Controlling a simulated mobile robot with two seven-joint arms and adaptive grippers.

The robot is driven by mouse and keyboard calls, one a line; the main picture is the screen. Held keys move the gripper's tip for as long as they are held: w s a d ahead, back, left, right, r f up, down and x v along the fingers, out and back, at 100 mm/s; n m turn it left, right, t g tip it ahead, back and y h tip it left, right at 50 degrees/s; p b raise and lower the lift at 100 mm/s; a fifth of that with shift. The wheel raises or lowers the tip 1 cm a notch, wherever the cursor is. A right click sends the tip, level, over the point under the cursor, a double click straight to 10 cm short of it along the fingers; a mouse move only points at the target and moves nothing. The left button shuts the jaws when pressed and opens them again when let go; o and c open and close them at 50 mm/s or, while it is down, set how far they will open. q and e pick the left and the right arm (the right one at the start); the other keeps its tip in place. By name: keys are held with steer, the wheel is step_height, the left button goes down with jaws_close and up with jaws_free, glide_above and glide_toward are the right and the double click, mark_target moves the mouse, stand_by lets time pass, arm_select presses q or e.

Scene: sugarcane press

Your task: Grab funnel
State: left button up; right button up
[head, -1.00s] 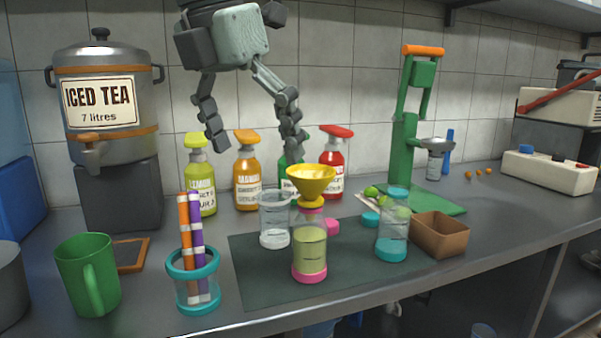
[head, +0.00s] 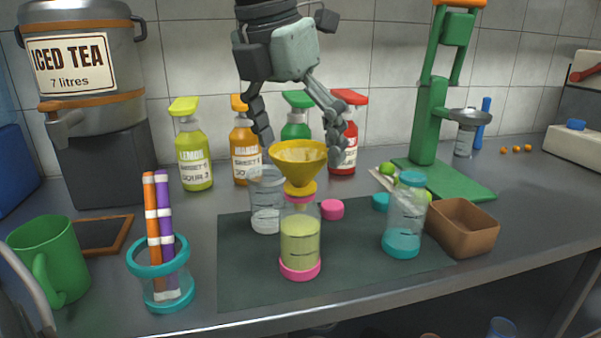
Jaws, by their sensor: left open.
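The yellow funnel (head: 299,163) sits upright in the mouth of a pink-based bottle (head: 300,243) filled with pale green liquid. The bottle stands on the dark mat (head: 240,262). My left gripper (head: 301,150) hangs down from above, with its fingers spread wide. One fingertip is at the left of the funnel's rim and the other at its right. The funnel's bowl lies between the fingertips in the picture; I cannot tell whether they touch it. My right gripper is not seen.
A clear jar (head: 266,205) stands close to the left of the bottle. A teal-capped bottle (head: 405,215) and a brown box (head: 461,227) are to the right. Several spray bottles, such as the lemon one (head: 193,155), stand behind. The green press (head: 431,120) is at the back right.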

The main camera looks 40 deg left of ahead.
arm_select(q)
steer(key=shift+w+f, duration=0.25)
steer(key=shift+f, duration=0.45)
steer(key=c, duration=1.2)
steer(key=shift+r, duration=0.1)
